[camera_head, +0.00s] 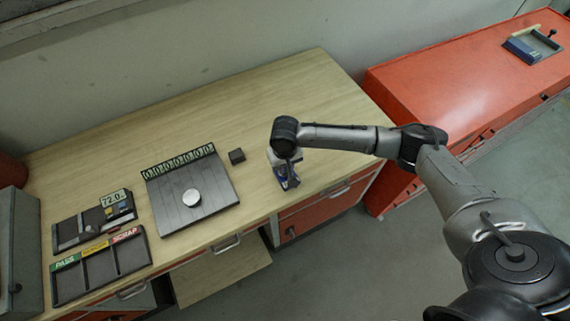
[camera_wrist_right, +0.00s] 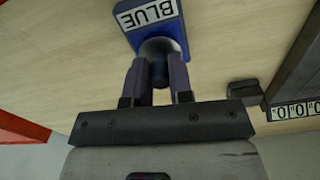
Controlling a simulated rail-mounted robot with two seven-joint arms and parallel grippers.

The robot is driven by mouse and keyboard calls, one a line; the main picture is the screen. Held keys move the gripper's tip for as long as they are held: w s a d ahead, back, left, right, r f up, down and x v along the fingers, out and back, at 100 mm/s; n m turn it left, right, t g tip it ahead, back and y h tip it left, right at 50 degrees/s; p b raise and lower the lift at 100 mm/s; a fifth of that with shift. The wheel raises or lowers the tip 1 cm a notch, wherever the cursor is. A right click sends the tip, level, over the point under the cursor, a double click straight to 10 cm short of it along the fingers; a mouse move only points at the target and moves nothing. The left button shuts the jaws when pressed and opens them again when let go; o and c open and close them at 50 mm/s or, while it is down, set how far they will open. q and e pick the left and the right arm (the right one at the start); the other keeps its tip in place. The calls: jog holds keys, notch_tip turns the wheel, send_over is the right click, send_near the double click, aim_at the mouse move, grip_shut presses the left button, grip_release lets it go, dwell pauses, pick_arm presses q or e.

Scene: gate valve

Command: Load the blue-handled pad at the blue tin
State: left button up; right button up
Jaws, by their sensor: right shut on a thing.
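The blue tin (camera_head: 290,183) stands near the front right of the wooden table, partly hidden by my right gripper. In the wrist view the blue tin (camera_wrist_right: 176,30) shows its white BLUE label. My right gripper (camera_wrist_right: 160,72) is shut on the dark blue handle (camera_wrist_right: 160,73) of the pad, whose pale rounded body (camera_wrist_right: 158,46) sits at the tin's near side. I cannot tell whether the pad touches the tin's contents. In the head view my right gripper (camera_head: 284,165) points down over the tin. My left gripper is not in view.
A small dark block (camera_head: 237,155) lies left of the tin. A gauge tray (camera_head: 70,232) and a PASS/SCRAP tray (camera_head: 101,268) lie at left. A red cabinet (camera_head: 440,75) stands right.

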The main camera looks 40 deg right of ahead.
dwell(0.4)
jog(key=shift+f+p, duration=0.15)
jog(key=shift+p, duration=0.2)
dwell(0.6)
dwell(0.5)
notch_tip(320, 180, up, 3)
jog(key=p, duration=0.4)
notch_tip(320, 180, up, 4)
jog(key=p, duration=0.5)
dwell(0.8)
